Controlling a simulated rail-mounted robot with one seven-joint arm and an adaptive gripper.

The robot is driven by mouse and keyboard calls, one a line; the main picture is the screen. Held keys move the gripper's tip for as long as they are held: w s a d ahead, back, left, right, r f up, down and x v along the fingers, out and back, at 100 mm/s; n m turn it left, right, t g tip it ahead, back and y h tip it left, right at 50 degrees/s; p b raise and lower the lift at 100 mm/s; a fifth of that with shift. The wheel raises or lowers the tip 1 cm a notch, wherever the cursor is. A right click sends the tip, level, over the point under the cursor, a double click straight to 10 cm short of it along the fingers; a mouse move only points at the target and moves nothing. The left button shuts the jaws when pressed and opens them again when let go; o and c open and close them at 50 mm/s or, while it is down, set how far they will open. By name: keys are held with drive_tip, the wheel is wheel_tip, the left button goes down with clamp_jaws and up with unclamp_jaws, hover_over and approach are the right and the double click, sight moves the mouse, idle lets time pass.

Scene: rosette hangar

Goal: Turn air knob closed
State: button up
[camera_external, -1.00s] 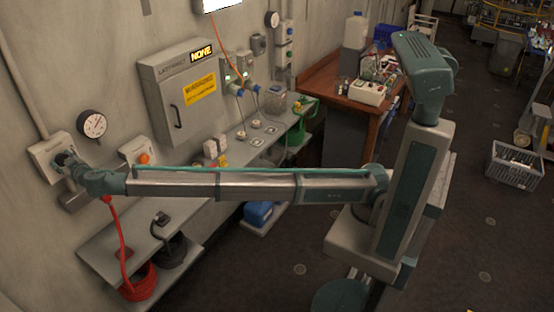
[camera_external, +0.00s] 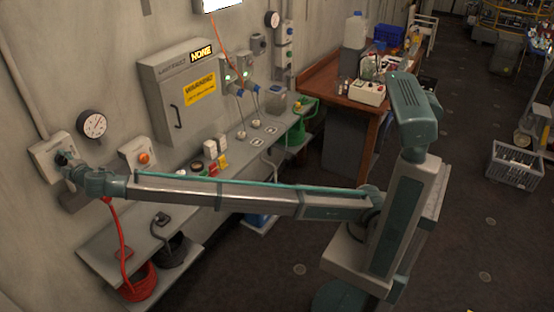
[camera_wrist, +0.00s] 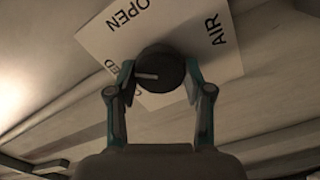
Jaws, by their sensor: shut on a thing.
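The air knob (camera_wrist: 158,70) is a round black knob with a pale pointer line, on a white label plate (camera_wrist: 215,25) reading "OPEN" and "AIR". A third word on the plate is mostly hidden, with only "ED" showing. In the wrist view the pointer line points left, near that word. My gripper (camera_wrist: 158,85) has its two fingers on either side of the knob, shut on it. In the external view my gripper (camera_external: 68,165) is at the wall plate at the far left, and the knob (camera_external: 63,157) is partly hidden.
A grey cabinet (camera_external: 170,95) is on the wall, with a shelf (camera_external: 150,245) below. A red hose (camera_external: 122,235) hangs under my wrist.

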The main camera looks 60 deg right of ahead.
drive_tip(key=n+b, duration=0.1)
drive_tip(key=n, duration=0.2)
drive_tip(key=shift+f+n, duration=0.15)
drive_tip(key=shift+n, duration=0.25)
drive_tip(key=n, duration=0.4)
idle(0.3)
drive_tip(key=o, duration=1.2)
drive_tip(key=shift+c, duration=0.2)
drive_tip(key=s, duration=1.2)
